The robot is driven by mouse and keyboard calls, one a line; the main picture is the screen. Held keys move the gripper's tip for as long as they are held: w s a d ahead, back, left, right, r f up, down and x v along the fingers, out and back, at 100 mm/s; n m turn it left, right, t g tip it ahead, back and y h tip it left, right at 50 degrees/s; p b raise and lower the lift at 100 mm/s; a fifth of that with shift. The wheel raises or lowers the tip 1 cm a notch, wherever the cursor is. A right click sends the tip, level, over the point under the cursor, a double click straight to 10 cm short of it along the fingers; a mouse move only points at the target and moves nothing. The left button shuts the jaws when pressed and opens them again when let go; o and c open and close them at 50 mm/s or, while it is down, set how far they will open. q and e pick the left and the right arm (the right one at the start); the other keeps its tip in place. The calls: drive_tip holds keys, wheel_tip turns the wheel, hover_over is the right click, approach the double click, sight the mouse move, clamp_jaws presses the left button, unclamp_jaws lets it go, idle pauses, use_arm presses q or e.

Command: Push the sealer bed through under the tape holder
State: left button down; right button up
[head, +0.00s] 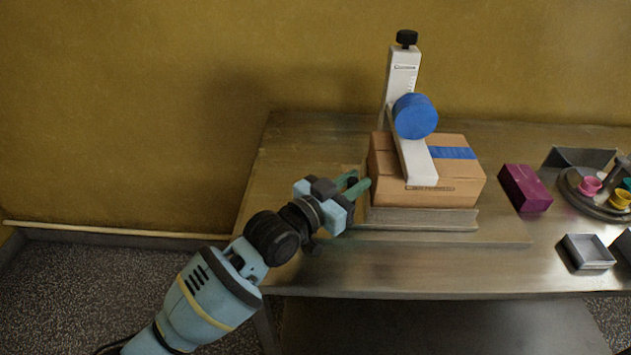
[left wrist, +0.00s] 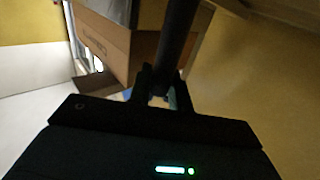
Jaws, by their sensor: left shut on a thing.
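The sealer bed (head: 425,217) is a grey slab on the metal table, with a brown cardboard box (head: 385,170) on it. The tape holder (head: 403,75) is a white post with a black knob, a blue tape roll (head: 415,116) and a white arm over the box. Blue tape lies on the box top right of the arm. My left gripper (head: 359,184) is at the bed's left end, beside the box. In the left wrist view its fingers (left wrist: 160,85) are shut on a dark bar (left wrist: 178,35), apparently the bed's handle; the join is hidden. My right gripper is out of view.
A purple box (head: 525,188) stands right of the bed. Farther right are a small open grey tray (head: 588,251) and a round stand (head: 592,203) with coloured cups. Bare tabletop (head: 470,268) lies in front of the bed. A mustard wall stands behind the table.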

sight(388, 189)
use_arm(q)
drive_tip(key=d, duration=0.7)
drive_tip(key=shift+s+d+r, duration=0.1)
drive_tip(key=shift+s+d, duration=0.05)
drive_tip(key=shift+d, duration=0.05)
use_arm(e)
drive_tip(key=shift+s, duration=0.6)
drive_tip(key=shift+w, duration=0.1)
use_arm(q)
drive_tip(key=c, duration=1.6)
unclamp_jaws()
drive_tip(key=shift+d, duration=0.15)
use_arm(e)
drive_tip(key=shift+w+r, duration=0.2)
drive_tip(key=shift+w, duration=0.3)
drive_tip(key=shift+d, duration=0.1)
